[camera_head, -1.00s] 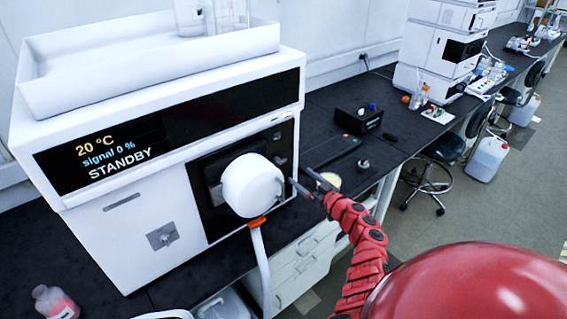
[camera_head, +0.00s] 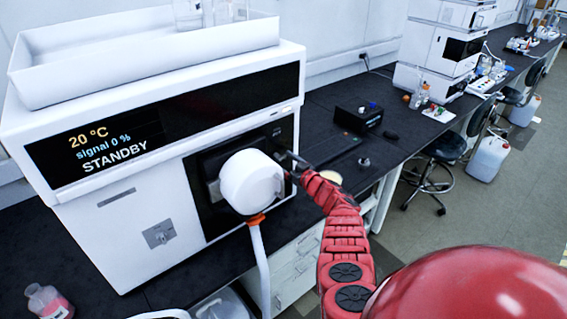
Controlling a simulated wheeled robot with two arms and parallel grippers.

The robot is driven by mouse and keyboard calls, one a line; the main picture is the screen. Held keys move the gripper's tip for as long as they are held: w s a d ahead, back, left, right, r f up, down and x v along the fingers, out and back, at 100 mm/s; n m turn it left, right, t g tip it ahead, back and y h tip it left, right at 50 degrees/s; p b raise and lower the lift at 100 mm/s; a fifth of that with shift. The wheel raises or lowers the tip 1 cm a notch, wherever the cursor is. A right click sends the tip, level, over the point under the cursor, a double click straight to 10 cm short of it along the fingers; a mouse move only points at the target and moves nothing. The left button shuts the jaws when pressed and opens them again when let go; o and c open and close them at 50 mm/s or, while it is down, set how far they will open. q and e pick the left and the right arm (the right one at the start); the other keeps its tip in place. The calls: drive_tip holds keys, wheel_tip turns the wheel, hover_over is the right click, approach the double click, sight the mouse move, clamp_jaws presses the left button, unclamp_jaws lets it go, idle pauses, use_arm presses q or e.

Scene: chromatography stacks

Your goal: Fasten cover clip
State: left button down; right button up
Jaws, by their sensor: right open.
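A white instrument (camera_head: 100,235) stands on the black bench, its display reading 20 °C, signal 0 % and STANDBY. On its front is a black recessed panel (camera_head: 203,205) with a white rounded part (camera_head: 247,182) sticking out. A small light-grey piece (camera_head: 277,132) sits at the panel's upper right corner; I cannot tell whether it is the cover clip. My right gripper (camera_head: 283,160) is open beside the white part, close to the panel's right side. Its finger tips are small and partly hidden, and contact cannot be told. My left gripper is not in view.
A white tray (camera_head: 150,62) with glassware lies on the instrument. A black box (camera_head: 358,118) stands farther along the bench. A pink-filled bottle (camera_head: 48,302) is at lower left.

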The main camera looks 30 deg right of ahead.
clamp_jaws()
idle(0.4)
drive_tip(key=n+b, duration=0.4)
drive_tip(key=n, duration=0.4)
drive_tip(key=shift+a, duration=0.15)
drive_tip(key=n+b, duration=0.4)
drive_tip(key=n, duration=0.1)
drive_tip(key=shift+a+n, duration=0.15)
drive_tip(key=shift+n, duration=0.25)
drive_tip(key=shift+r+n+b, duration=0.2)
drive_tip(key=shift+n+b, duration=1.5)
drive_tip(key=shift+n, duration=0.3)
